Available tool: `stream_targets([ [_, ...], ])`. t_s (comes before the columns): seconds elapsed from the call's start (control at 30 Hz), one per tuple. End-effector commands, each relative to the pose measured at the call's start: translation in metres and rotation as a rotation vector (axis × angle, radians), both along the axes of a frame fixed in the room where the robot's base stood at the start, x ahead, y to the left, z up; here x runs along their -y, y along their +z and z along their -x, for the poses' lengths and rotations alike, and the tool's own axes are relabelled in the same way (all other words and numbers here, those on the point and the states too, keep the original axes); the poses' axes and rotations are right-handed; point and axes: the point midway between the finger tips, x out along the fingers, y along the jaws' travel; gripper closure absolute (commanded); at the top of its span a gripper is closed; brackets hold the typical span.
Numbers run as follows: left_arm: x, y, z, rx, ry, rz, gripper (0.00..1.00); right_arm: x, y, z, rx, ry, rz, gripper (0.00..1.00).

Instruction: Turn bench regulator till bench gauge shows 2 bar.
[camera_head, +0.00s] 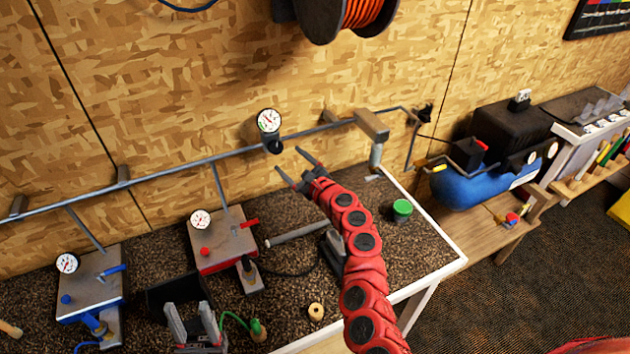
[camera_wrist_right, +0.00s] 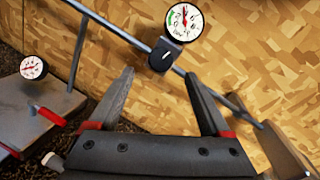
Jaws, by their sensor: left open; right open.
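The bench gauge (camera_head: 268,121) is a round white dial on the grey pipe along the wall. It also shows in the right wrist view (camera_wrist_right: 184,22), with a red needle roughly upright and a green band on its left side; the exact reading is too small to tell. The bench regulator (camera_head: 273,147) is a dark knob just below the gauge, also in the right wrist view (camera_wrist_right: 164,56). My right gripper (camera_head: 288,160) is open and empty, its fingers pointing toward the knob, apart from it. My left gripper (camera_head: 192,318) is open, low at the front.
A red-based station (camera_head: 225,240) and a blue-based station (camera_head: 92,288), each with a gauge, stand on the bench. A green-topped can (camera_head: 402,208) and a tan ring (camera_head: 316,311) are near my right arm. A hose reel (camera_head: 340,14) hangs above.

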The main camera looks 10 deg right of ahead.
Motion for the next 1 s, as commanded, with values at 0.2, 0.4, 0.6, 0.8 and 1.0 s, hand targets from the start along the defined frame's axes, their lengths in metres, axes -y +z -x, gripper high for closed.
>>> stream_targets([
  [0.2, 0.0, -0.005, 0.0, 0.0, 0.0, 0.0, 0.5, 0.015, -0.002, 0.023, -0.003, -0.007, -0.001, 0.18],
  [0.4, 0.0, -0.012, 0.0, 0.001, 0.0, 0.0, 0.5, 0.028, -0.003, 0.045, -0.006, -0.008, 0.0, 0.18],
  [0.6, 0.0, -0.02, 0.0, 0.0, 0.0, 0.0, 0.5, 0.041, -0.002, 0.067, -0.007, -0.01, 0.001, 0.18],
  [0.8, 0.0, -0.024, 0.0, 0.0, 0.0, 0.0, 0.5, 0.049, -0.001, 0.082, -0.008, -0.008, 0.003, 0.18],
  [1.0, 0.0, -0.024, 0.0, 0.0, 0.0, 0.0, 0.5, 0.05, -0.001, 0.087, -0.01, -0.005, 0.002, 0.18],
])
